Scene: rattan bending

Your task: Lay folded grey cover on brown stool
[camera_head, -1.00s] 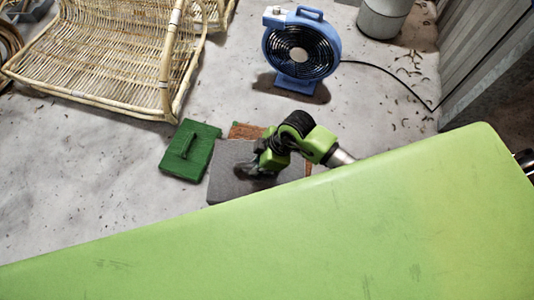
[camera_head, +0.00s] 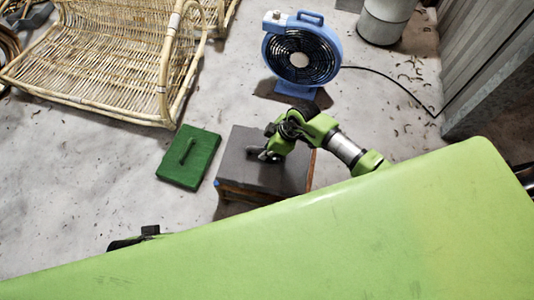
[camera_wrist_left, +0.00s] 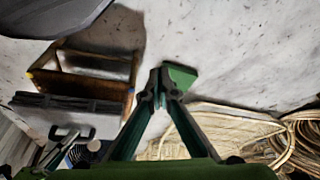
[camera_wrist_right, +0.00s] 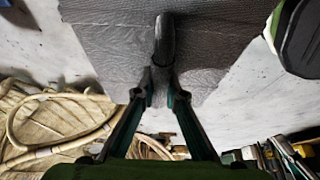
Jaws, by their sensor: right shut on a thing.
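The folded grey cover (camera_head: 240,160) is a flat dark grey slab over the top of the brown stool (camera_head: 238,194). The stool's brown edges show along the cover's near and right sides. In the left wrist view the cover (camera_wrist_left: 68,103) lies against the stool's top (camera_wrist_left: 82,84); I cannot tell if it bears fully on it. My right gripper (camera_head: 264,156) is shut on the cover; its fingers meet at a raised grey part in the right wrist view (camera_wrist_right: 160,82). My left gripper (camera_wrist_left: 163,84) is shut and empty, away from the stool.
A green board with a handle (camera_head: 188,157) lies on the floor left of the stool. A blue fan (camera_head: 300,58) stands behind it, its cable running right. A rattan chair (camera_head: 105,60) is at back left. My green body fills the foreground.

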